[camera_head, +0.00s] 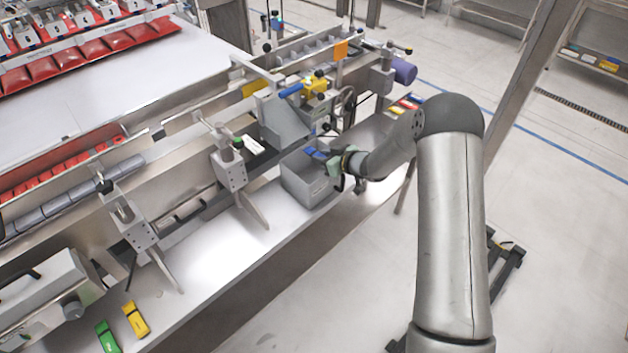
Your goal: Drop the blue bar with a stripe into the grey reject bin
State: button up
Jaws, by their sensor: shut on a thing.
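The blue bar (316,154) is held in my gripper (338,160), over the grey reject bin (306,187). The stripe on the bar is too small to make out. My gripper is shut on the bar near the bin's upper right side, and my wrist hides part of the bin's right rim. The bin is an open grey box standing on the metal ledge beside the machine frame. I cannot tell how high the bar is above the rim.
Red, yellow and blue bars (409,101) lie on the ledge behind my wrist. A green bar (107,337) and a yellow bar (136,319) lie at the lower left. A grey machine housing (285,122) stands close behind the bin. The ledge (235,245) left of the bin has bare room.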

jog(key=shift+f, duration=0.1)
jog(key=o, duration=1)
jog(key=shift+o, duration=0.2)
jog(key=b+v, duration=0.2)
jog(key=v, duration=1.5)
jog(key=shift+d, duration=0.2)
jog(key=shift+s, duration=0.1)
